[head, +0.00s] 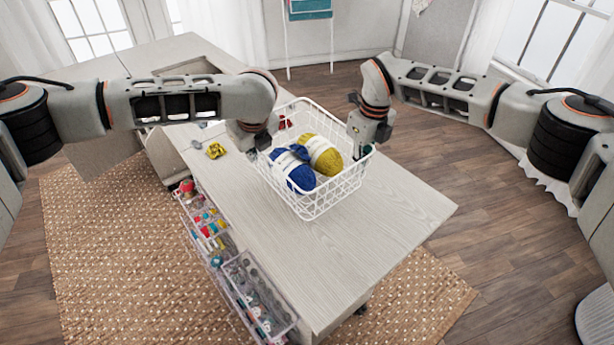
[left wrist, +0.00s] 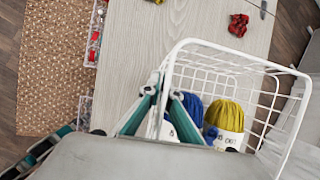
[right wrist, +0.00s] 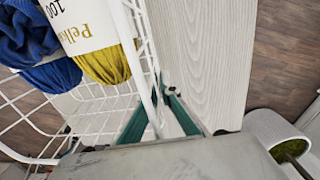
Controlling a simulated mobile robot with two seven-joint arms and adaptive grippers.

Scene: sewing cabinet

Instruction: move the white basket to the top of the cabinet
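The white wire basket (head: 316,205) is over the pale wood cabinet top (head: 390,215), upright, with blue yarn (head: 292,172) and yellow yarn (head: 323,157) inside. I cannot tell whether its bottom touches the wood. My left gripper (head: 259,145) is at the basket's left rim; in the left wrist view its teal fingers (left wrist: 165,92) are closed on either side of the basket wire (left wrist: 180,52). My right gripper (head: 360,153) is at the right rim; in the right wrist view its fingers (right wrist: 162,84) close around the basket wire (right wrist: 140,62). The arms hide parts of the rim.
A yellow item (head: 215,150) lies on the wood left of the basket, and a red item (left wrist: 238,25) lies behind it. Clear trays of sewing supplies (head: 258,295) hang along the cabinet's left side. The cabinet top's near right part is clear.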

